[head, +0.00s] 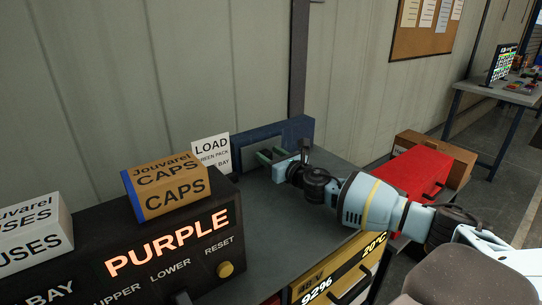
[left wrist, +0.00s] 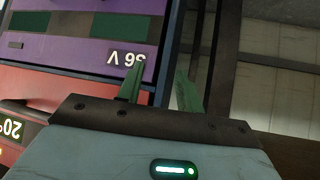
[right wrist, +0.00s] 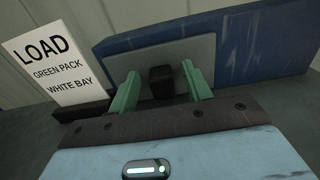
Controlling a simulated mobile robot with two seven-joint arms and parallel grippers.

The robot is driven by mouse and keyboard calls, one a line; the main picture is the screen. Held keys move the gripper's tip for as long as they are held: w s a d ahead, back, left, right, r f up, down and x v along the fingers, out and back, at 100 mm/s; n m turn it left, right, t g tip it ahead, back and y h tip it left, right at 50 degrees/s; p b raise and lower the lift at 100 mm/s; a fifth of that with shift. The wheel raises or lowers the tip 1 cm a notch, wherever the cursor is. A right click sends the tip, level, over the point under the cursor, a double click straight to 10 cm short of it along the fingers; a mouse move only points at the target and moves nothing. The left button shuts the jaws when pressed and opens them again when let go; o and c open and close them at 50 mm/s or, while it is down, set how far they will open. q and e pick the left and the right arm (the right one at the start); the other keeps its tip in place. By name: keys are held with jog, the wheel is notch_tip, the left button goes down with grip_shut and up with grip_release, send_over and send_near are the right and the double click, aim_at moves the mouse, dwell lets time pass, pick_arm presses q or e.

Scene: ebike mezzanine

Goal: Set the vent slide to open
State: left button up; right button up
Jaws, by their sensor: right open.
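The vent slide is a blue panel (head: 297,128) against the wall at the back of the dark bench, with a grey plate on its front. In the right wrist view the blue panel (right wrist: 262,45) fills the upper right, and a black knob (right wrist: 161,82) stands out from the grey plate (right wrist: 200,52). My right gripper (head: 268,155) is open, its green fingers (right wrist: 161,88) on either side of the knob, with gaps visible on both sides. My left gripper (left wrist: 160,90) is open and empty, near a purple pack (left wrist: 75,40); it is not visible in the head view.
A "LOAD" card (head: 211,152) stands just left of the slide. A dark console (head: 150,250) with a yellow knob carries a "CAPS" box (head: 166,186) and a "FUSES" box (head: 35,235). A red box (head: 412,180) and a cardboard box (head: 440,150) are at right.

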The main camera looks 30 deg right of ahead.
jog(key=shift+w, duration=0.1)
jog(key=shift+c, duration=0.3)
grip_shut()
